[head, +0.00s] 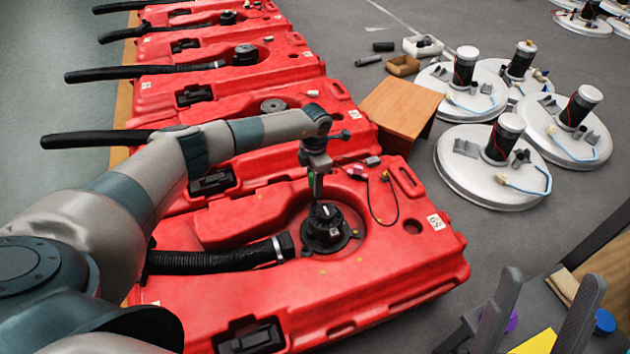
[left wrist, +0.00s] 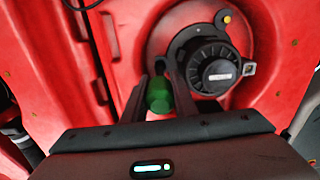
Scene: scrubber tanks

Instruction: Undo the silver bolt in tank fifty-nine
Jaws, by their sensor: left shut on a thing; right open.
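Tank fifty-nine (head: 420,262) is the nearest red tank, with a label reading 59 at its right. A black round fitting (head: 325,230) sits in its recess and also shows in the left wrist view (left wrist: 215,65). My left gripper (head: 317,190) is above this fitting, pointing down. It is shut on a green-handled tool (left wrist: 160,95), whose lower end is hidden. A small silver piece (left wrist: 249,68) shows at the fitting's edge; I cannot tell whether it is the silver bolt. My right gripper (head: 553,279) is open and empty at the lower right.
More red tanks with black hoses line up behind. A wooden stool (head: 400,106) and white discs with motors (head: 490,185) stand at the right. A thin cable (head: 385,218) lies on the tank.

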